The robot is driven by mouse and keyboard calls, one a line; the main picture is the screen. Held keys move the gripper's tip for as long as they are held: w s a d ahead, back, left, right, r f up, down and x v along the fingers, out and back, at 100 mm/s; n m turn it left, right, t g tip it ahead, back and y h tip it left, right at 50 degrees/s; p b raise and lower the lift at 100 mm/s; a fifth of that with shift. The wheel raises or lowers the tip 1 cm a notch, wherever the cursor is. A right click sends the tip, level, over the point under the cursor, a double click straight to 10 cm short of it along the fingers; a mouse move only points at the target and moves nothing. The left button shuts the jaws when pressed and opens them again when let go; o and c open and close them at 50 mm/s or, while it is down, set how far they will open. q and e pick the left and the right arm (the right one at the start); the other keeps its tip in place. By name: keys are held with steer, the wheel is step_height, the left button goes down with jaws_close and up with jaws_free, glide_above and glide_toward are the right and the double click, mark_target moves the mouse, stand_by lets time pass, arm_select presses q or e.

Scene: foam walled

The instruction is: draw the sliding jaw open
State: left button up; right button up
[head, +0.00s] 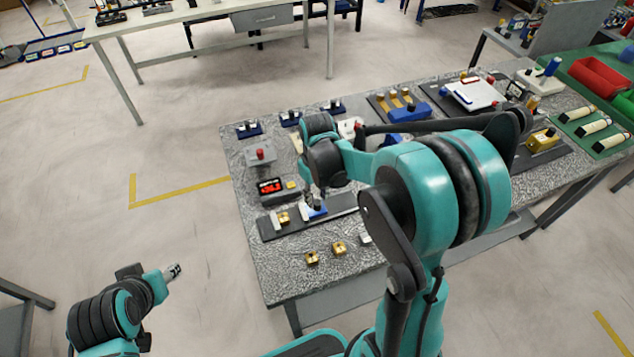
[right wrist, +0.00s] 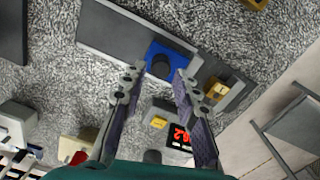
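A vise with a long dark base (head: 342,203) lies along the near left of the stone-topped table; the base also shows in the right wrist view (right wrist: 115,32). Its sliding jaw (head: 318,210) has a blue block with a dark round top, seen clearly in the right wrist view (right wrist: 161,59). A brass block (head: 284,217) sits on the base to the left of the jaw. My right gripper (right wrist: 159,72) is open, its fingertips on either side of the blue block, with no clear contact. My left gripper (head: 173,271) hangs away from the table, lower left; its opening is too small to judge.
A red digital display (head: 270,186) stands just behind the vise. A box with a red button (head: 260,153) is further back. The floor left of the table is clear.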

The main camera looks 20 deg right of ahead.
mark_target(317, 201)
step_height(317, 201, up, 10)
steer(key=shift+f, duration=0.25)
stand_by(0.4)
steer(key=s+a+m+t, duration=0.1)
steer(key=s+a+t, duration=0.1)
steer(key=s, duration=0.4)
steer(key=s+a+m+t+b, duration=0.1)
steer(key=s+a+t, duration=0.1)
steer(key=s+t, duration=0.3)
steer(key=shift+s+a, duration=0.4)
